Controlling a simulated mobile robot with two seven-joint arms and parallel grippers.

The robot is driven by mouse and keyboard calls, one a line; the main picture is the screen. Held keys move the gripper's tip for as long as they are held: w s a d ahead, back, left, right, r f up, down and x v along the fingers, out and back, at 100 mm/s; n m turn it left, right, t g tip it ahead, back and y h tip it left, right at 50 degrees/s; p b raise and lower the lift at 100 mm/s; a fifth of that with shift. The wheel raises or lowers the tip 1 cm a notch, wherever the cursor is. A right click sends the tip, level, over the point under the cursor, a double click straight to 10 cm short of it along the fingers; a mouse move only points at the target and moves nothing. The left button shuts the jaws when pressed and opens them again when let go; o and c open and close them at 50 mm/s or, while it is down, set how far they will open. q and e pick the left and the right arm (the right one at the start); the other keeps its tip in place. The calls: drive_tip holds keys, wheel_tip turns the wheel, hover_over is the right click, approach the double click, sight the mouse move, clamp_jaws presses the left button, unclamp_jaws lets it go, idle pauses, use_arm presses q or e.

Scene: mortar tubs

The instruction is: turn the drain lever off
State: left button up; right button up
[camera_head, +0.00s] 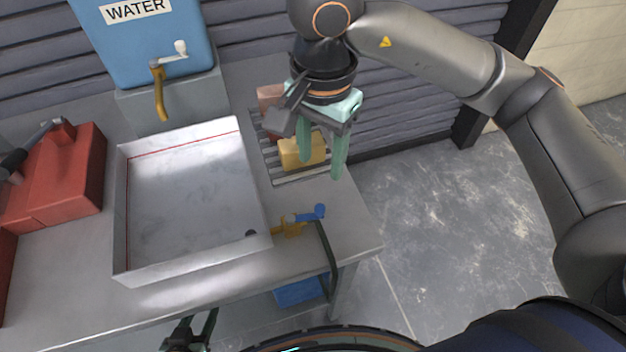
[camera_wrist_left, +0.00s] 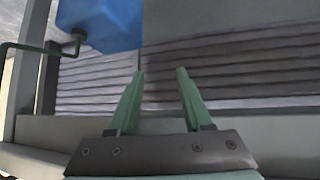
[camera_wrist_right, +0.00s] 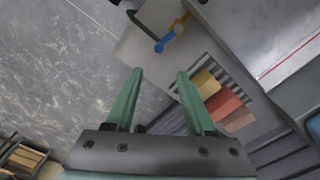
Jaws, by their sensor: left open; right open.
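The drain lever (camera_head: 313,212) is a small blue handle on a brass drain valve (camera_head: 290,228), outside the front right corner of the shallow tray (camera_head: 190,264). The lever points right, away from the tray. It also shows in the right wrist view (camera_wrist_right: 164,43), beyond my fingertips. My right gripper (camera_head: 320,168) is open and empty, pointing down above the rack, behind the lever and apart from it. My left gripper (camera_head: 196,322) is partly in view at the bottom edge. The left wrist view shows its fingers (camera_wrist_left: 160,71) open and empty.
A dark hose (camera_head: 328,255) runs down from the valve. A blue container (camera_head: 298,291) sits below the table. A yellow block (camera_head: 301,151) lies on the rack. A blue water tank (camera_head: 150,50) with a white-handled tap (camera_head: 158,90) stands behind the tray; red boxes (camera_head: 65,180) stand left.

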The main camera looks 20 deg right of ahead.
sight(320, 207)
drive_tip(key=f, duration=1.2)
drive_tip(key=shift+s+f+b, duration=0.15)
drive_tip(key=shift+s+b, duration=0.05)
drive_tip(key=shift+b, duration=0.1)
drive_tip(key=shift+c, duration=0.2)
clamp_jaws()
